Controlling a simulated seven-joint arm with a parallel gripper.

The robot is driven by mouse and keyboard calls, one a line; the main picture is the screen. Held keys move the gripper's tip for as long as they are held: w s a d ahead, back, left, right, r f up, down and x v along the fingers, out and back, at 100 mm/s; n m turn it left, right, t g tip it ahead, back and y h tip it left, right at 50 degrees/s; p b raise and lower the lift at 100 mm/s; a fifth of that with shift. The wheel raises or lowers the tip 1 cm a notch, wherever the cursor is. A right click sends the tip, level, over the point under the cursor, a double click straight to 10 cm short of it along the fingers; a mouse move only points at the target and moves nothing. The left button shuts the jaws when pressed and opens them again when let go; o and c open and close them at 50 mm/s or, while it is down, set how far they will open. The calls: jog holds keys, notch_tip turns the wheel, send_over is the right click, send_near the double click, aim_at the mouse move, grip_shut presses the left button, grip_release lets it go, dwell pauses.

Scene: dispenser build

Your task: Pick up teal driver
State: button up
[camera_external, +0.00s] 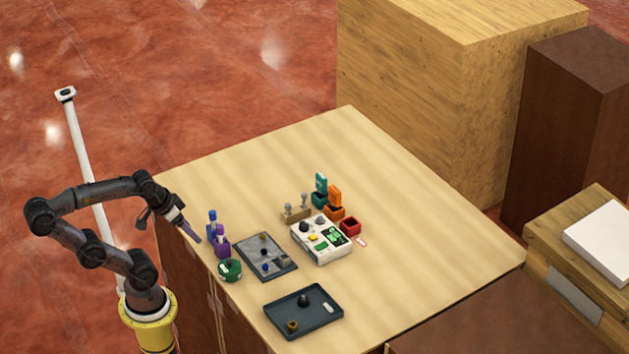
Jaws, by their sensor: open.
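The teal driver (321,182) appears to stand upright in a teal holder (319,200) toward the back middle of the table. It is small in this view, and where driver and holder meet is hard to make out. My gripper (194,236) is open at the table's left edge, well to the left of the teal driver and apart from it. It points down and right, close beside the blue and purple items. No object shows between its fingers.
An orange item in its holder (335,203) stands right beside the teal one. A red bin (350,227), a white device (321,240), a wooden stand (296,213), purple holders (222,246), a green roll (230,269) and dark trays (303,311) share the table. Its back is clear.

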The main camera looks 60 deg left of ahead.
jog(key=w+r+t, duration=0.1)
jog(key=w+r, duration=0.8)
jog(key=r, duration=0.2)
jog(key=w+r, duration=0.4)
jog(key=w, duration=0.4)
jog(key=g, duration=0.1)
send_over(318, 181)
jog(key=s+d, duration=0.2)
jog(key=s, duration=0.5)
notch_tip(318, 181, down, 5)
jog(key=shift+g, duration=0.6)
jog(key=x, duration=0.4)
jog(key=a+x, duration=0.1)
jog(key=x, duration=0.8)
jog(key=shift+a, duration=0.2)
jog(key=shift+x, duration=2.9)
jog(key=shift+w+a+r, duration=0.1)
jog(key=shift+w+a, duration=0.05)
jog(key=shift+w, duration=0.05)
grip_shut()
